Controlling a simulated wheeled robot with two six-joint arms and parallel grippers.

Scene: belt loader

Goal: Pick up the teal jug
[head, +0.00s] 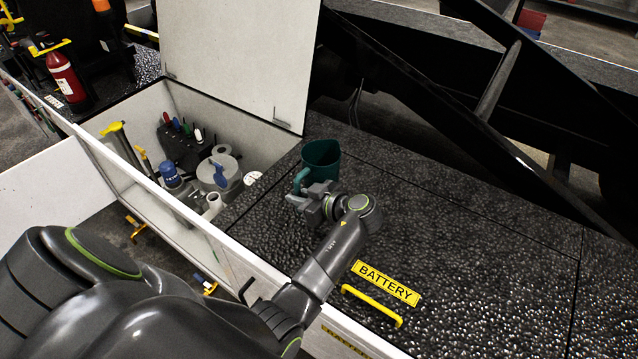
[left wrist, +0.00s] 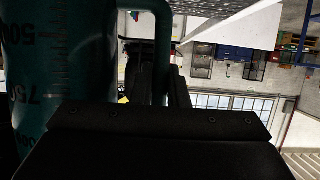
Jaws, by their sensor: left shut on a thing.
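The teal jug (head: 321,160) is upright on or just above the black textured deck, beside the open white compartment. Its handle (head: 300,180) points toward my left gripper (head: 303,196). The gripper is shut on the jug at its handle side; the fingertips are partly hidden. In the left wrist view the jug (left wrist: 62,60) fills the left side, with volume marks on its wall and its handle (left wrist: 163,45) to the right. I cannot tell whether the jug's base touches the deck. My right gripper is not in view.
The open compartment (head: 185,100) holds a blue-capped bottle (head: 171,176), a grey canister (head: 217,172) and several tools. Its white lid (head: 238,60) stands upright behind. A yellow handle (head: 372,305) and BATTERY label (head: 386,283) are on the deck (head: 470,250). Dark beams (head: 520,120) cross behind.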

